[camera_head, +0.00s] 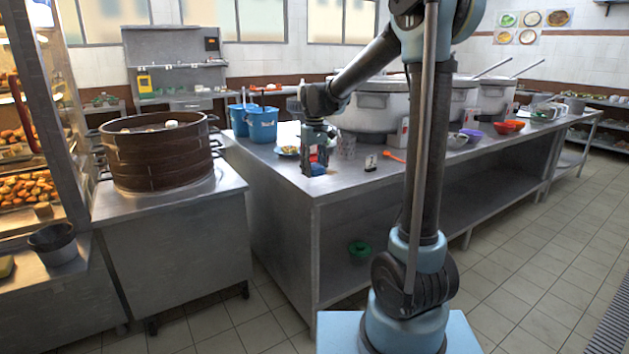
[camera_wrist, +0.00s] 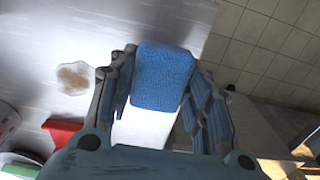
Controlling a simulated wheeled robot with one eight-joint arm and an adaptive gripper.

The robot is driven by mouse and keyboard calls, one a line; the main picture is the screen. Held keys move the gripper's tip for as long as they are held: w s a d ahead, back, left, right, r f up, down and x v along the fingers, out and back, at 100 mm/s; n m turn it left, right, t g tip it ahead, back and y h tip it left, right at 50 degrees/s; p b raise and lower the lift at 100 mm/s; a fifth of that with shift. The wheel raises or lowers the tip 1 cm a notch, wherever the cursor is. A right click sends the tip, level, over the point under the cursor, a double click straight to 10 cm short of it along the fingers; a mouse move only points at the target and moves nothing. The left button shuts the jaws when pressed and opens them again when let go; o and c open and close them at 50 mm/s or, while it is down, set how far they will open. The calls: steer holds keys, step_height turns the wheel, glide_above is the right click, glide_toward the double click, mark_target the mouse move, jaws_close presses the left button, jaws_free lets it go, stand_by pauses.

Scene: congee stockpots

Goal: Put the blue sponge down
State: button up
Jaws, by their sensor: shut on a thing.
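The blue sponge (camera_wrist: 163,78) is between the two fingers of my gripper (camera_wrist: 160,95) in the wrist view. The fingers are closed against its sides, and its broad textured face shows. In the head view my gripper (camera_head: 316,150) points down over the near left end of the steel counter (camera_head: 285,178), close to its edge.
A small plate of food (camera_head: 287,151) lies left of my gripper. Blue containers (camera_head: 262,124) and large pots (camera_head: 372,105) stand behind. Tiled floor (camera_wrist: 275,45) lies beyond the edge.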

mark_target(314, 185)
steer(key=shift+f, duration=2.05)
steer(key=shift+d+f, duration=0.1)
steer(key=shift+f, duration=0.15)
steer(key=o, duration=1)
steer(key=shift+s, duration=0.1)
steer(key=o, duration=0.3)
steer(key=shift+f, duration=0.15)
steer(key=shift+w+f, duration=0.1)
steer(key=shift+w, duration=0.1)
